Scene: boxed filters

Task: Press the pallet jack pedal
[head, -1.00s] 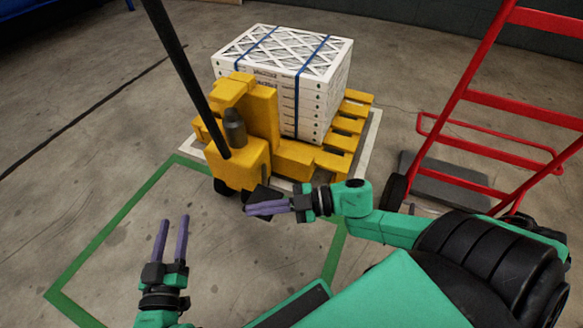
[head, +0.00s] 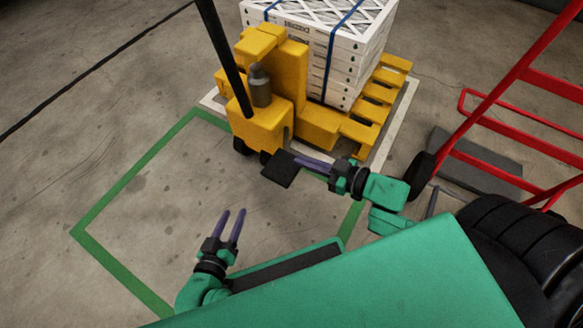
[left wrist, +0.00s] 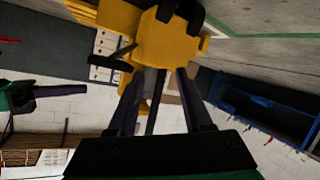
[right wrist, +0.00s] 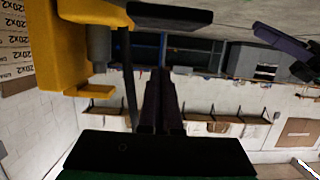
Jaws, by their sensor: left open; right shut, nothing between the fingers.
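The yellow pallet jack (head: 262,128) stands with its black handle bar (head: 222,60) rising toward the upper left. Its pedal, a flat black plate (head: 281,169), sticks out at the near foot of the jack. My right gripper (head: 298,161) is shut and empty, its purple fingers pointing left at the pedal's upper right edge. I cannot tell whether they touch it. In the right wrist view the pedal (right wrist: 168,17) shows at the top, apart from the fingertips in the picture. My left gripper (head: 233,212) is open and empty, nearer me over bare floor.
Strapped white filter boxes (head: 345,50) sit on the yellow pallet (head: 372,115) behind the jack. A red hand truck (head: 480,115) stands at the right. Green floor tape (head: 130,185) outlines clear concrete in front of the jack.

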